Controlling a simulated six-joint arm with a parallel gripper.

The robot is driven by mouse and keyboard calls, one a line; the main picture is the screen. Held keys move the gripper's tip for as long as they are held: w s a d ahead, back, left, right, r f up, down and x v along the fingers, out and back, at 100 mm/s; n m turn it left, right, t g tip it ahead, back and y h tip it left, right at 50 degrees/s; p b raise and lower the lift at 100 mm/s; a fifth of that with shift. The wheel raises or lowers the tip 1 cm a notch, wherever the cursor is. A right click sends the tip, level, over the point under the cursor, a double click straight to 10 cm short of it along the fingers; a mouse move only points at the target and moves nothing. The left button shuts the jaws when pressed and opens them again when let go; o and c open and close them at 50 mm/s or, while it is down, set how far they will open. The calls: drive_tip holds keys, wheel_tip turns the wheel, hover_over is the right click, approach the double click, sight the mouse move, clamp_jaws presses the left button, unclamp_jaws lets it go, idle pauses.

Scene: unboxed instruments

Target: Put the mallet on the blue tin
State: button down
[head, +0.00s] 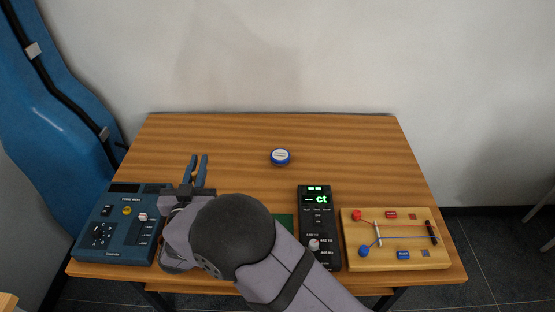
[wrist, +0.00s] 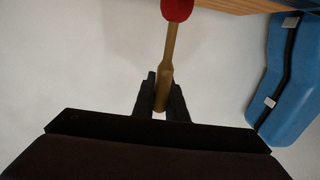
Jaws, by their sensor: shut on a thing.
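The mallet has a red head (wrist: 177,10) and a tan wooden handle (wrist: 169,50) in the wrist view. My gripper (wrist: 161,84) is shut on the handle, and the red head sticks out beyond the fingertips. In the head view my gripper (head: 197,162) is at the left of the table, beside the dark blue device; I cannot make out the mallet there. The blue tin (head: 281,157) is small and round with a pale top. It stands apart, to the right of my gripper, near the middle of the table, with nothing on it.
A dark blue device (head: 125,232) with knobs stands at the front left. A black meter (head: 318,235) with a green display and a wooden circuit board (head: 395,240) lie at the front right. A green item (head: 286,219) is partly hidden. The back of the table (head: 350,140) is clear.

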drive_tip(key=w+d+r+m+g+h+b, duration=0.1)
drive_tip(key=w+d+m+h+b, duration=0.15)
drive_tip(key=w+d, duration=0.55)
drive_tip(key=w+d+m+h+b, duration=0.1)
drive_tip(key=w+d+h+b, duration=0.25)
drive_tip(key=d, duration=0.85)
drive_tip(key=w+d+r+m+g+h+b, duration=0.1)
drive_tip(key=w+d+m+h+b, duration=0.15)
drive_tip(key=w+d, duration=0.55)
drive_tip(key=w+a+r+n+t+y, duration=0.1)
drive_tip(key=w+a+r+n+y, duration=0.1)
drive_tip(key=w+a+n+y, duration=0.2)
drive_tip(key=shift+w+a+r+t+y+p, duration=0.4)
drive_tip(key=shift+w+a+y, duration=0.55)
drive_tip(key=shift+a, duration=0.3)
wheel_tip(320, 180, down, 10)
